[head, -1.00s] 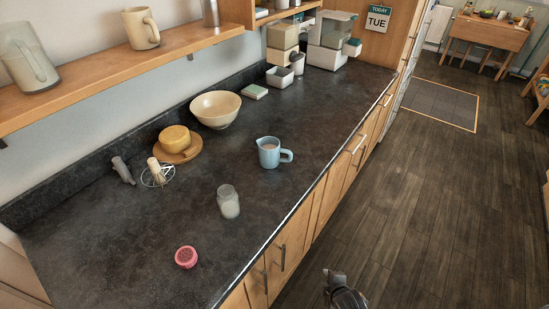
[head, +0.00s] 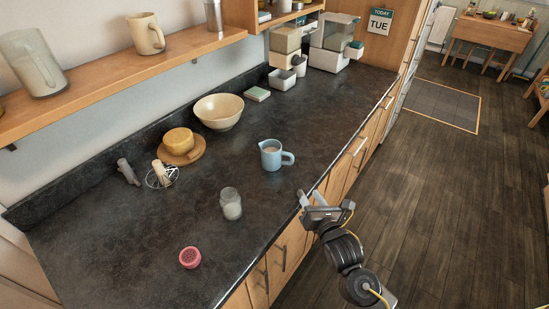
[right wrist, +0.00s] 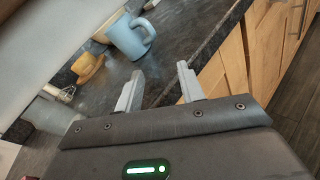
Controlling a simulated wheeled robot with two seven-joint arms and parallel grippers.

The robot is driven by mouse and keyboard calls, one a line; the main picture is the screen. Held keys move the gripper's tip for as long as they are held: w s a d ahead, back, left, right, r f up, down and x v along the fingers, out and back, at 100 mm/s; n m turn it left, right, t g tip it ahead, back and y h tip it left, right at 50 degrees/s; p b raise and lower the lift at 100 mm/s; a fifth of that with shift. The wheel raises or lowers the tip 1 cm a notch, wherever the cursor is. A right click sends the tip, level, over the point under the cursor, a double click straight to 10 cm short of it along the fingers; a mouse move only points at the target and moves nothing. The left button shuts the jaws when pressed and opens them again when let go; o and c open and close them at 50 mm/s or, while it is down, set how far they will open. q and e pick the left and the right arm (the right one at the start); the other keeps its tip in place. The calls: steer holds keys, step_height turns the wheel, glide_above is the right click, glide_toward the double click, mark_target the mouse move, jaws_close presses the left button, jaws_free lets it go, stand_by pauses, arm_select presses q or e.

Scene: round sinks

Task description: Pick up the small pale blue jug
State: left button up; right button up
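The small pale blue jug (head: 271,155) stands upright on the dark countertop, with its handle to the right. In the right wrist view the jug (right wrist: 128,37) is ahead of the fingers, to the upper left. My right gripper (head: 311,198) is open and empty near the counter's front edge, to the lower right of the jug and apart from it. In the right wrist view its two fingers (right wrist: 160,85) are spread with a gap between them. My left gripper is not in view.
A glass jar (head: 231,204) and a pink round object (head: 190,257) stand nearer on the counter (head: 130,240). Counter around the jug is clear.

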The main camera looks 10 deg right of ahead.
step_height(320, 180, up, 2)
steer(key=w+n+t, duration=0.2)
steer(key=n, duration=0.2)
steer(key=p, duration=0.1)
glide_toward(293, 160)
steer(key=shift+w+a+r, duration=0.1)
steer(key=shift+w+r, duration=0.05)
steer(key=shift+w, duration=0.65)
steer(key=shift+w+r, duration=0.1)
steer(key=shift+w, duration=0.75)
steer(key=w+p, duration=0.1)
steer(key=w, duration=0.1)
steer(key=w+a, duration=0.1)
steer(key=w, duration=0.1)
steer(key=shift+w+f+p, duration=0.1)
steer(key=shift+w+p, duration=0.15)
steer(key=shift+p, duration=0.15)
steer(key=shift+w+f, duration=0.1)
steer(key=shift+w, duration=0.2)
jaws_close()
